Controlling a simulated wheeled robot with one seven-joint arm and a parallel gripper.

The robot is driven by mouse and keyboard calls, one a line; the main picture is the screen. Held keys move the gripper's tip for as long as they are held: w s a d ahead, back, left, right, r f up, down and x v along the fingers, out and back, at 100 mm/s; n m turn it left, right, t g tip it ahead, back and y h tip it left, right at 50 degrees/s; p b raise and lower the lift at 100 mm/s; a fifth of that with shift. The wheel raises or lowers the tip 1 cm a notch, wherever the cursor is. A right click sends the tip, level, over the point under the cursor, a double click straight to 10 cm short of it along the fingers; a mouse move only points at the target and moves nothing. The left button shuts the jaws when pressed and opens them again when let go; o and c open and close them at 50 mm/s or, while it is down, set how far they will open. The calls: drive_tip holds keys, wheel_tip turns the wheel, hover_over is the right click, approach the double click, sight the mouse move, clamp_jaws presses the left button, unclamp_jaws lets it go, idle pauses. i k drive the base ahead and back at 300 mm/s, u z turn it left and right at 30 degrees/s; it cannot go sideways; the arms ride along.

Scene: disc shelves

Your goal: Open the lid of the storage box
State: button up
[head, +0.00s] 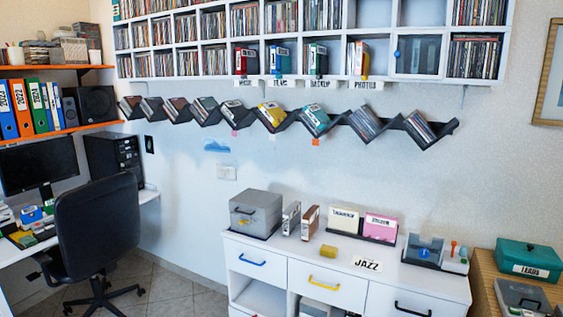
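A grey storage box (256,215) stands at the left end of the white cabinet's top. Its lid is down, and a dark handle shows on its front. A teal box (528,257) with a white label sits on the wooden surface at the far right, and it looks shut too. I cannot tell for certain which of the two the task means; the grey one looks most like a lidded storage box. My gripper is not in view.
The white cabinet (257,279) has drawers with blue, yellow and black handles. A black chair (98,235) and desk are at left. Disc shelves hang above.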

sight(259, 204)
drive_tip(key=u, duration=0.75)
drive_tip(key=i, duration=0.65)
drive_tip(key=u, duration=1.15)
drive_tip(key=i, duration=1.7)
drive_tip(key=z, duration=0.75)
drive_tip(key=i, duration=0.5)
drive_tip(key=z, duration=0.5)
